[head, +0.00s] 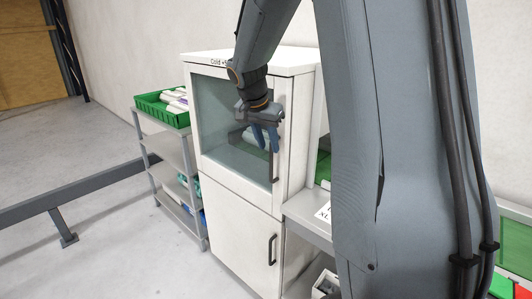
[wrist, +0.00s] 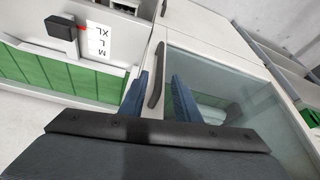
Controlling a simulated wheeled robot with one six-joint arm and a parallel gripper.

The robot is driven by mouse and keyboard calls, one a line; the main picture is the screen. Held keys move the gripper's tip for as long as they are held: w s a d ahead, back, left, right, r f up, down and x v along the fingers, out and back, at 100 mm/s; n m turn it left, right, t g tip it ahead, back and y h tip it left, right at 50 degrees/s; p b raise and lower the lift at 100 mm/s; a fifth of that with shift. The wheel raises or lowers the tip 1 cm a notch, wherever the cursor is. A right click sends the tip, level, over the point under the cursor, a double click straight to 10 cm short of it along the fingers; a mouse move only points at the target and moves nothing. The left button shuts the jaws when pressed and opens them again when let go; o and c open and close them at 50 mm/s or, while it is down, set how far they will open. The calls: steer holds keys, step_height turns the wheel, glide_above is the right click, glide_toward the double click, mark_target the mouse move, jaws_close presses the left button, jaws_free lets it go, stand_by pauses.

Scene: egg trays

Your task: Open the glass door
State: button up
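The white cabinet (head: 232,205) has a glass door (head: 215,115) in its upper half, and the door looks shut. Its dark vertical handle (head: 275,170) is on the door's right side. In the wrist view, the glass door (wrist: 225,75) lies at the right and the handle (wrist: 155,82) runs between my two blue fingers. My gripper (head: 266,147) is in front of the door at the handle's upper part. My gripper (wrist: 161,76) is open, with a gap on each side of the handle. I cannot tell whether the fingers reach past it in depth.
A lower cabinet door with its own handle (head: 272,249) is below. A grey shelf rack (head: 178,150) with a green bin (head: 152,107) stands left. A size-label card (wrist: 100,40) and green trays (wrist: 60,75) are beside the cabinet. A grey rail (head: 85,192) crosses the floor at left.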

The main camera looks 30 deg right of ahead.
mark_target(271, 151)
steer(key=shift+p+x, duration=0.6)
steer(key=shift+x, duration=2)
steer(key=shift+s, duration=0.2)
